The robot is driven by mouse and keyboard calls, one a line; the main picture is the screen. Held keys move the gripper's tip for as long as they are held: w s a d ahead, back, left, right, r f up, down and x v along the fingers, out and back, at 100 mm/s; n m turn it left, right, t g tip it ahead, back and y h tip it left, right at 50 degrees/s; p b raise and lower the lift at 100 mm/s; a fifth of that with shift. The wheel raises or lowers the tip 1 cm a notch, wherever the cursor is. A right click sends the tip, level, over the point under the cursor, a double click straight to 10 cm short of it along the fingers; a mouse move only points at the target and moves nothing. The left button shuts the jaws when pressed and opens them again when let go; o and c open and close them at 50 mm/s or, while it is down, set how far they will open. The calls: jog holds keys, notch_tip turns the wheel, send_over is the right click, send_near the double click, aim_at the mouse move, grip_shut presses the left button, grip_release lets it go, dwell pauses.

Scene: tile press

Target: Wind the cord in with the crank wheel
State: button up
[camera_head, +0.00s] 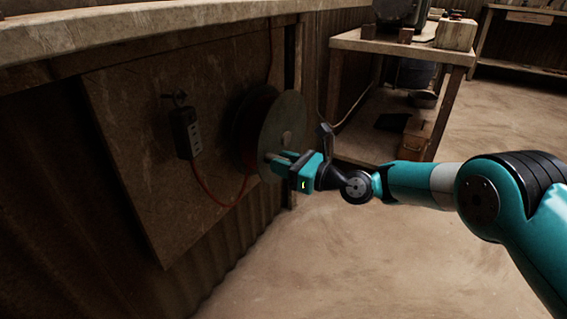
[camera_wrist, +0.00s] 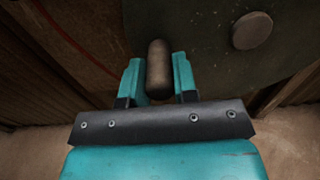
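The crank wheel (camera_head: 285,122) is a grey-green disc on the front of the cord reel, mounted on a wooden board. Its face fills the upper right in the wrist view (camera_wrist: 215,65), with a round hub (camera_wrist: 252,31). Dark red cord is wound behind the disc. The red cord (camera_head: 208,193) hangs in a slack loop from a black socket block (camera_head: 186,133) to the reel. My gripper (camera_head: 276,160) is at the wheel's lower part. In the wrist view its fingers (camera_wrist: 159,80) lie close against both sides of the brown crank handle (camera_wrist: 158,62).
The socket block hangs from a hook (camera_head: 175,97) on the board (camera_head: 135,150), left of the reel. A worktop (camera_head: 150,30) overhangs above. A wooden shelf table (camera_head: 400,50) stands behind, right of the reel. The floor (camera_head: 330,255) in front is clear.

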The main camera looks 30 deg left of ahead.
jog(key=r+p, duration=0.2)
jog(key=r, duration=0.1)
jog(key=r+p, duration=0.1)
jog(key=shift+w+r, duration=0.15)
jog(key=shift+w, duration=0.2)
jog(key=w+r, duration=0.1)
jog(key=r+p, duration=0.1)
jog(key=shift+w+d+r, duration=0.1)
jog(key=shift+w+r, duration=0.3)
jog(key=shift+w+d+r, duration=0.1)
jog(key=shift+w+r, duration=0.55)
jog(key=shift+w, duration=0.15)
jog(key=shift+w+r, duration=0.6)
jog(key=shift+w, duration=0.2)
jog(key=o, duration=0.7)
